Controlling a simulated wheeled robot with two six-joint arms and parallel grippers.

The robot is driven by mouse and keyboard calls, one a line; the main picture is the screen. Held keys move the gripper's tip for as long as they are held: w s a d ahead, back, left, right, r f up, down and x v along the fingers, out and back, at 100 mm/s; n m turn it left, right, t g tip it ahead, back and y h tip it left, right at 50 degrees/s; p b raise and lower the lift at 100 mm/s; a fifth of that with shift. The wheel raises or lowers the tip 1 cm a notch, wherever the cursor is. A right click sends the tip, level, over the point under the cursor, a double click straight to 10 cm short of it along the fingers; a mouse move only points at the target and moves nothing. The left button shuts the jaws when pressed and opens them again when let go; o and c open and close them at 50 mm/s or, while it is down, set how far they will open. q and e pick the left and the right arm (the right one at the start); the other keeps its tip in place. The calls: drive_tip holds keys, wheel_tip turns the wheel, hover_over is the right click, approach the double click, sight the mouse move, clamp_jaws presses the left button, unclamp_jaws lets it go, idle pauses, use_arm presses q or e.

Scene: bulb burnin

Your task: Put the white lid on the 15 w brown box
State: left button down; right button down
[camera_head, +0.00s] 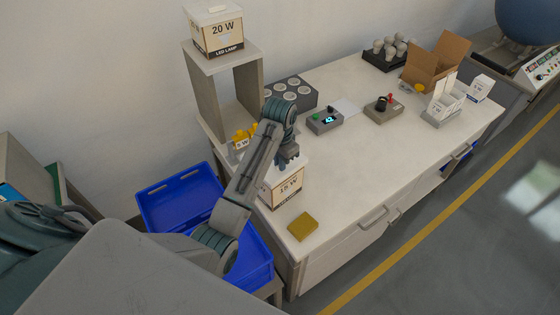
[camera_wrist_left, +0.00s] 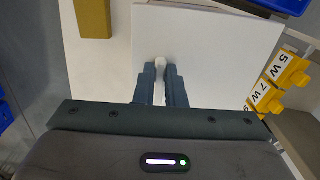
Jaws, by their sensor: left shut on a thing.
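The brown 15 W box (camera_head: 287,192) stands on the near left corner of the white workbench, with its label facing the front. The white lid (camera_head: 301,161) is at the top of this box, partly hidden by my left arm. I cannot tell whether it rests on the rim or hangs just above. In the left wrist view the lid (camera_wrist_left: 225,50) is a wide white square with a small pale knob (camera_wrist_left: 160,62). My left gripper (camera_head: 287,160) points down over the box and is shut on that knob. My right gripper is not in view.
A lidded 20 W box (camera_head: 217,34) stands on a grey shelf to the left. A blue crate (camera_head: 178,200) is left of the bench. A yellow-brown block (camera_head: 302,226) lies before the box. Yellow wattage tags (camera_wrist_left: 275,85) are beside the lid. The bench's front middle is clear.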

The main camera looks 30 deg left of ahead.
use_arm(q)
drive_tip(key=shift+s+f, duration=0.1)
drive_tip(key=shift+f, duration=1.6)
drive_tip(key=c, duration=1.4)
unclamp_jaws()
drive_tip(key=shift+c, duration=0.2)
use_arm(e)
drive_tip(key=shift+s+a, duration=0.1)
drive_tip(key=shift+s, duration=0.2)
use_arm(q)
drive_tip(key=shift+r, duration=0.1)
